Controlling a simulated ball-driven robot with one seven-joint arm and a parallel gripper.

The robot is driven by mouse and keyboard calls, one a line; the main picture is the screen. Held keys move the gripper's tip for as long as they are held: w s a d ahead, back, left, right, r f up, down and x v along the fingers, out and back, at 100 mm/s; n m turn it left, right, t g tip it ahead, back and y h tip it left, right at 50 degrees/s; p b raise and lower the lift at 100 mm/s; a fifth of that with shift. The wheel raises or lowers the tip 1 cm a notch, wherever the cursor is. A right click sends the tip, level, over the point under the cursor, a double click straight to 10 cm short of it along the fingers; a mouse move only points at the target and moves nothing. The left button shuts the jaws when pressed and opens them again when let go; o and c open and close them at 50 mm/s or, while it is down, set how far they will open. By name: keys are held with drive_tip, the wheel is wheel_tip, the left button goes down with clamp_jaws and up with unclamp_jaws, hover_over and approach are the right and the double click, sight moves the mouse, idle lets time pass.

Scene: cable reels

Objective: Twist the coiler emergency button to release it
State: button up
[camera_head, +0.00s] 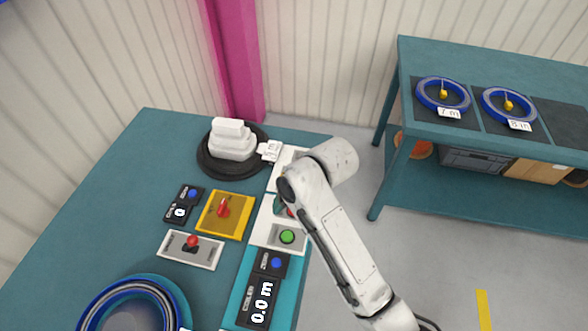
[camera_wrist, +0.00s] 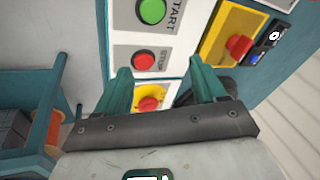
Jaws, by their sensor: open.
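The coiler emergency button (camera_wrist: 147,104) is a red button on a yellow base, low on the white control panel (camera_wrist: 120,36) in the wrist view. My gripper (camera_wrist: 160,72) is open, with its two teal fingers reaching over the panel. The button shows between the fingers, nearer the left one, and its lower part is cut off by the gripper body. Contact with it cannot be told. In the head view my arm covers the emergency button and most of my gripper.
Above it on the panel are the red STOP button (camera_wrist: 144,60) and green START button (camera_wrist: 152,10). A yellow box with a red knob (camera_head: 223,206) and a grey switch plate (camera_head: 190,249) sit left of the panel. A shelf with blue reels (camera_head: 443,95) stands right.

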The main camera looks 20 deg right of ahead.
drive_tip(key=w+d+r+m+g+h, duration=0.1)
drive_tip(key=w+d+r+m+g, duration=0.15)
drive_tip(key=w, duration=0.35)
drive_tip(key=w+d+r+m+g+h, duration=0.1)
drive_tip(key=w+d+r+m+h, duration=0.15)
drive_tip(key=w, duration=0.35)
drive_tip(key=shift+n+t+y, duration=0.25)
drive_tip(key=shift+n+y, duration=0.05)
drive_tip(key=shift+y, duration=0.15)
drive_tip(key=f, duration=0.9)
drive_tip(key=shift+s+d+f+p, duration=0.1)
drive_tip(key=shift+s+d+p, duration=0.1)
drive_tip(key=shift+p, duration=0.1)
drive_tip(key=c, duration=1.1)
drive_tip(key=shift+o, duration=0.2)
